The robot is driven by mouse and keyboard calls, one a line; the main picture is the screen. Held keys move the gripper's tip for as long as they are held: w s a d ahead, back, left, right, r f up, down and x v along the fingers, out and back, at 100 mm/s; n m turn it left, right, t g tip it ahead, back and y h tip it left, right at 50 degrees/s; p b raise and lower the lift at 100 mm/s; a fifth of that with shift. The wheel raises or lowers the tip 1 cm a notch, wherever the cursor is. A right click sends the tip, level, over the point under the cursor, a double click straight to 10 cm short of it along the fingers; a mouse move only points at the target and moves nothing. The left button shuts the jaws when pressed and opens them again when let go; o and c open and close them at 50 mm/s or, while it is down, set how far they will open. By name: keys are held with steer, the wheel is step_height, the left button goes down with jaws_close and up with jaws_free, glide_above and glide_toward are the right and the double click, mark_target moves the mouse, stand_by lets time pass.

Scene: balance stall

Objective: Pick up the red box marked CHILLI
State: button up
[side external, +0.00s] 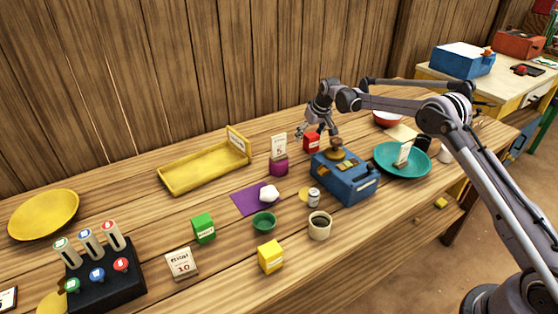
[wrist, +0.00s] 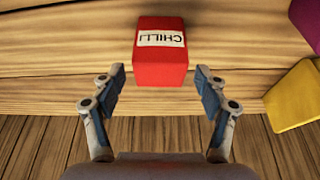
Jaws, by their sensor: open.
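The red box marked CHILLI (side external: 311,143) stands upright on the wooden table behind the blue scale-like device. In the wrist view, the red box (wrist: 160,68) shows its white label upside down, reading CHILLI. My gripper (side external: 317,131) is above and close to the red box in the side view. In the wrist view, my gripper (wrist: 158,82) has its two fingers apart, one on each side of the box's near end, with gaps visible. It holds nothing. The far face of the box is hidden.
The blue device (side external: 345,182) stands just in front of the box. A teal plate (side external: 388,166) is to the right. The wooden wall (side external: 200,70) rises behind.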

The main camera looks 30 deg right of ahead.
steer(key=c, duration=1.3)
